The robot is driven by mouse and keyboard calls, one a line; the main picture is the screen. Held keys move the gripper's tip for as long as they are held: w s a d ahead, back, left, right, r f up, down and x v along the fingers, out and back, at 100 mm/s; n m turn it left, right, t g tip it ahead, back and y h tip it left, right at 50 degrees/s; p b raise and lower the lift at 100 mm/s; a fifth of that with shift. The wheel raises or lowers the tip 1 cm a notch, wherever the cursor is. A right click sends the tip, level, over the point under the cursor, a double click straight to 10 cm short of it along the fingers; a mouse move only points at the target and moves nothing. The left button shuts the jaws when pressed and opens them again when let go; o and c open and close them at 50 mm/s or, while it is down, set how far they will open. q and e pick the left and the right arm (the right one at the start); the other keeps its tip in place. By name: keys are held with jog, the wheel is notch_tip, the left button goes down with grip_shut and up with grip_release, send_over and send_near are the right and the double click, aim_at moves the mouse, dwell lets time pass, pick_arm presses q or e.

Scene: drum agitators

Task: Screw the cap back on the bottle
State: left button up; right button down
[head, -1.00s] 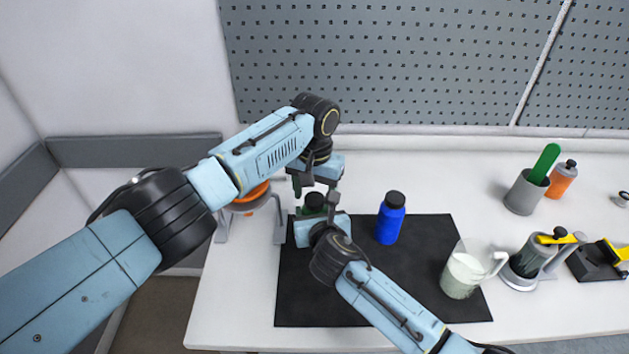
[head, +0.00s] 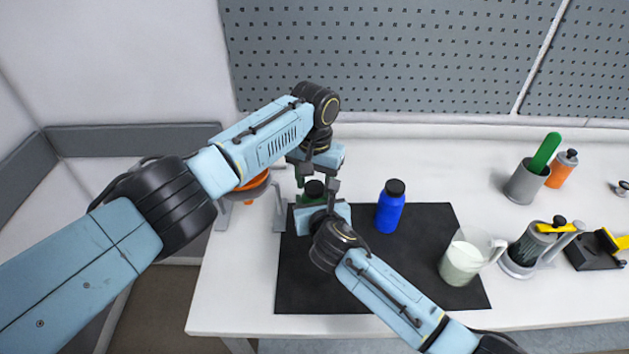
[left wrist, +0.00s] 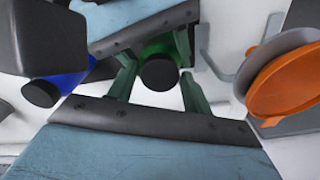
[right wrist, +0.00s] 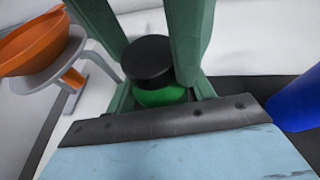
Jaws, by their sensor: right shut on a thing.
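A green bottle (right wrist: 160,96) stands at the left of the black mat, mostly hidden in the head view. A black cap (right wrist: 148,58) sits on its top; how tightly it is seated cannot be told. My right gripper (right wrist: 162,92) is shut on the bottle low down, below the cap. My left gripper (head: 316,182) points down from above, its fingers apart on either side of the cap. In the left wrist view the cap (left wrist: 160,73) shows between the fingers, with no clear contact.
A blue bottle (head: 390,208) with a black cap stands on the black mat (head: 410,275), right of the grippers. A beaker (head: 466,258) is further right. An orange funnel on a stand (head: 252,183) is close on the left.

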pick_arm(q)
jog(key=o, duration=0.3)
jog(key=shift+r, duration=0.1)
notch_tip(320, 180, up, 12)
jog(key=shift+f, duration=0.1)
dwell(0.3)
pick_arm(e)
jog(key=shift+c, duration=2.3)
grip_release()
jog(key=shift+s, duration=0.1)
